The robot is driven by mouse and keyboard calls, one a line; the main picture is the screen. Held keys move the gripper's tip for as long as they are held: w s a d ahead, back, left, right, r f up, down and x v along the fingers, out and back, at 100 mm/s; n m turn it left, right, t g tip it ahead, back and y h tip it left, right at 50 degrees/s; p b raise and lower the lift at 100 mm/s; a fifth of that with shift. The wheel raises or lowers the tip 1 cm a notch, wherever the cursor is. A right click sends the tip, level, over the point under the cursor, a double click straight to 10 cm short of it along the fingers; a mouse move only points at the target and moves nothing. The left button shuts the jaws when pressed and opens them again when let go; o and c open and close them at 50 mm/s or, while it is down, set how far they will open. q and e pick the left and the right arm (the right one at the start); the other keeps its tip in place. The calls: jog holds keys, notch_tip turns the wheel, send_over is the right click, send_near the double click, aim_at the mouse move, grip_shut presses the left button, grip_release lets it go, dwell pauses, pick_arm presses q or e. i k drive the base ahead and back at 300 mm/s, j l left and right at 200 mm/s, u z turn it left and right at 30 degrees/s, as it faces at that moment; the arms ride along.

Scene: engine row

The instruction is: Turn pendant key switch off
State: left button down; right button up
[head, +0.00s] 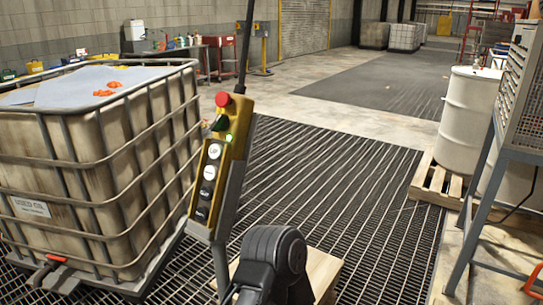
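The yellow control pendant (212,170) hangs from a black cable in the middle of the head view, slightly tilted. A red mushroom button (222,99) sits at its top. Below it is a dark green knob or key (219,123), which looks like the key switch; its exact position is too small to read. A small green light (229,138) glows beside it. Several round white and black buttons run down the face. A dark arm link of mine rises at the bottom, just right of the pendant's lower end. Neither gripper can be made out in the view.
A caged, stained tank (85,165) with orange scraps on top stands close to the pendant's left. Floor grating (330,185) lies behind and right, mostly clear. A white drum (468,120) on a wooden pallet and a metal frame stand at the right.

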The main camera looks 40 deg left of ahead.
aim_at(222, 123)
jog(key=u, duration=1.7)
